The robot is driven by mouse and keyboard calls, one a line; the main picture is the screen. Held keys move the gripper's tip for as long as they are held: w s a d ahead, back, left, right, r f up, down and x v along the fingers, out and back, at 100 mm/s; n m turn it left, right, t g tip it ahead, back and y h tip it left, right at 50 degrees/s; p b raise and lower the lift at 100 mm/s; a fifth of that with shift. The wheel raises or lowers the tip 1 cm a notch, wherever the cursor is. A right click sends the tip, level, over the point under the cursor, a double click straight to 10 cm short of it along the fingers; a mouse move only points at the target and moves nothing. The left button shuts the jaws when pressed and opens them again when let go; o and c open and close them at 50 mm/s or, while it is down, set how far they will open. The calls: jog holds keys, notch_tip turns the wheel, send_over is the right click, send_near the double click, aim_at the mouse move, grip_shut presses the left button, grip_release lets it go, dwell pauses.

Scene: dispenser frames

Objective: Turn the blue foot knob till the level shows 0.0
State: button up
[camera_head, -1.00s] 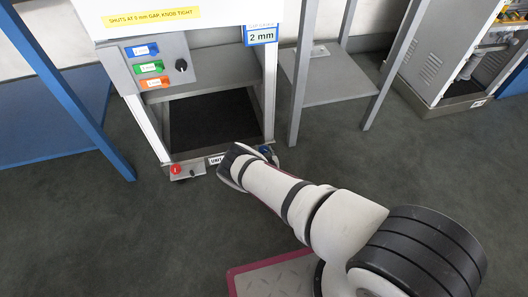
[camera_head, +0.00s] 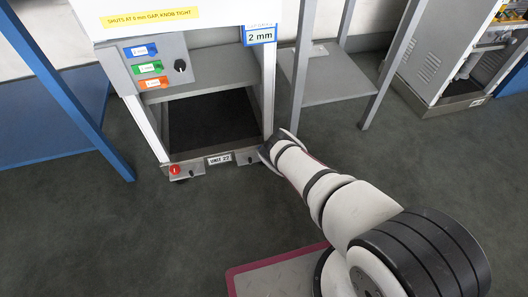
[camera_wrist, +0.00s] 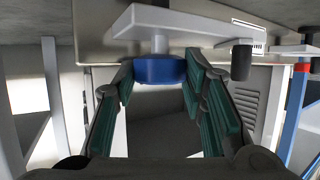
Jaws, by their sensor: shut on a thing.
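The blue foot knob (camera_wrist: 159,70) hangs under a grey bracket in the wrist view, between the green-padded fingers of my gripper (camera_wrist: 160,88). The fingers are shut on its sides. In the head view my gripper (camera_head: 274,146) is at the front right foot of the unit and hides the blue knob. A blue-edged sign (camera_head: 260,35) on the unit reads 2 mm. I cannot make out a level reading of 0.0 in either view.
A red knob (camera_head: 174,170) is at the unit's front left foot. A yellow label (camera_head: 150,18) mentions a 0 mm gap. A panel (camera_head: 150,64) has coloured tags and a black dial. Grey table legs (camera_head: 302,75) stand close right of my gripper. The front floor is open.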

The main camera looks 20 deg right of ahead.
jog(key=shift+w+d+n+g+y, duration=0.15)
jog(key=shift+n+g+y, duration=0.65)
jog(key=shift+n+y, duration=0.4)
jog(key=shift+n+g, duration=0.3)
jog(key=o, duration=0.9)
jog(key=v, duration=1.2)
jog(key=shift+d+f, duration=0.15)
jog(key=shift+f, duration=0.05)
